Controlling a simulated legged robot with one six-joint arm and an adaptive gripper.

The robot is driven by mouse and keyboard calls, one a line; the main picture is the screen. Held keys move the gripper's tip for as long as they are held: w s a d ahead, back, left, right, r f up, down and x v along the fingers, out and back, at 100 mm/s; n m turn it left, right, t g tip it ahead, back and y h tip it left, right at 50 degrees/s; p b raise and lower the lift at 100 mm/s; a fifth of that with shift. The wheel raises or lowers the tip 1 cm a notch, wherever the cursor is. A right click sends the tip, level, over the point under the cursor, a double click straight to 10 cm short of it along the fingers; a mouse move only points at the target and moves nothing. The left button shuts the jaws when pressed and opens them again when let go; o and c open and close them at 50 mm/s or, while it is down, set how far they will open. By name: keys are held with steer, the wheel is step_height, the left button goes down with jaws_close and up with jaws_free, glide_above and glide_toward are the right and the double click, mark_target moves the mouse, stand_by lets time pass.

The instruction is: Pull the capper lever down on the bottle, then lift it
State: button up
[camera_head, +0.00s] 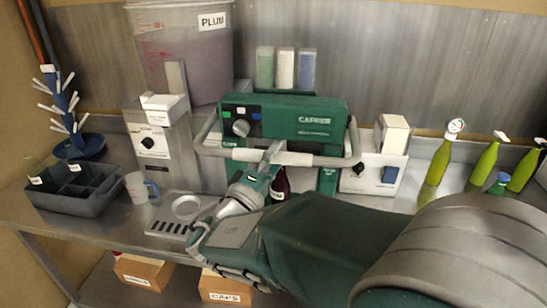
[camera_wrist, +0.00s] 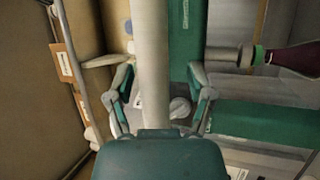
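The green capper (camera_head: 300,115) stands at the middle of the steel bench. Its grey U-shaped lever bar (camera_head: 318,160) runs across its front, roughly level. A dark red bottle (camera_head: 281,186) stands below the capper head, partly hidden by my arm; in the wrist view the bottle (camera_wrist: 295,59) lies at the right, its green-ringed top at the capper's grey head (camera_wrist: 228,56). My gripper (camera_head: 270,156) is at the middle of the bar. In the wrist view my gripper (camera_wrist: 160,78) has its fingers apart, one each side of the bar, with a gap at the right finger.
A white-topped dispenser (camera_head: 152,145) and a plum bucket (camera_head: 182,50) stand left of the capper. A dark crate (camera_head: 75,200) and a measuring cup (camera_head: 137,187) are farther left. A white box unit (camera_head: 374,172) and green bottles (camera_head: 440,160) stand at the right.

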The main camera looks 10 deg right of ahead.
steer(key=shift+a, duration=0.1)
steer(key=shift+s+a+f, duration=0.1)
steer(key=shift+s+a, duration=0.25)
steer(key=shift+a, duration=0.05)
steer(key=v, duration=1.1)
steer(key=shift+d+f, duration=0.1)
